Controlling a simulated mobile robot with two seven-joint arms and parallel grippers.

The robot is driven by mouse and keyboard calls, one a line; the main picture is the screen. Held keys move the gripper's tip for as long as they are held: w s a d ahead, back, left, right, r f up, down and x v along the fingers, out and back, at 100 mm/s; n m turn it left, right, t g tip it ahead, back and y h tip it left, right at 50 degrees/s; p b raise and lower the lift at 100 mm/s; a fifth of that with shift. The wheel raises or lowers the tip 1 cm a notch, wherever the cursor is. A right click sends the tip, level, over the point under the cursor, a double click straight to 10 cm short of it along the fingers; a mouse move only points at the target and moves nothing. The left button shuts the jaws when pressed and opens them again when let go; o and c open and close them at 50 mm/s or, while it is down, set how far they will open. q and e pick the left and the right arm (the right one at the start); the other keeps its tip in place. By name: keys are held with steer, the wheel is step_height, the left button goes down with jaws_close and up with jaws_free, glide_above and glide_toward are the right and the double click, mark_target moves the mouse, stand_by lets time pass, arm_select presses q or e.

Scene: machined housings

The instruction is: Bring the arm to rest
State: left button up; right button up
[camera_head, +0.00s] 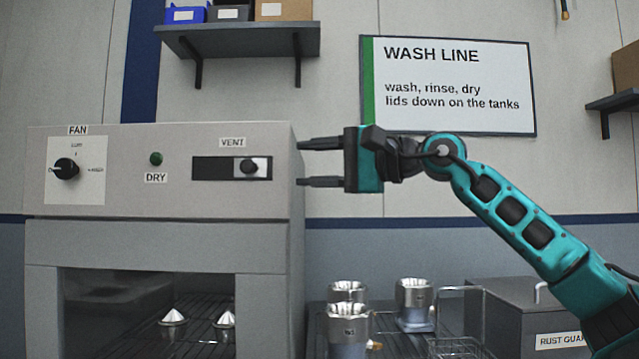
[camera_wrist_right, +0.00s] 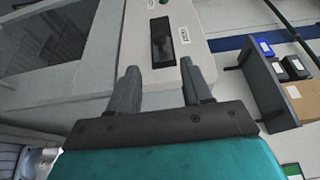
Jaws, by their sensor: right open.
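My right gripper (camera_head: 320,163) reaches in from the right in the head view, level with the upper panel of the grey drying cabinet (camera_head: 150,240). Its two fingers are apart with nothing between them, pointing left at the cabinet's right side. In the right wrist view the open fingers (camera_wrist_right: 160,88) point toward the vent slider (camera_wrist_right: 162,42). The same vent slider (camera_head: 249,167) sits toward the right end of its dark slot in the head view. My left gripper is not in view.
Inside the cabinet, two metal cones (camera_head: 172,318) sit on a wire rack. Several metal housings (camera_head: 414,300) stand on a rack at right, near a grey rust guard tank (camera_head: 530,310). A wall shelf (camera_head: 237,40) holds bins above. The fan knob (camera_head: 66,169) is at left.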

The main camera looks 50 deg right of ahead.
steer(key=shift+s+d, duration=0.15)
steer(key=shift+s, duration=0.25)
stand_by(0.3)
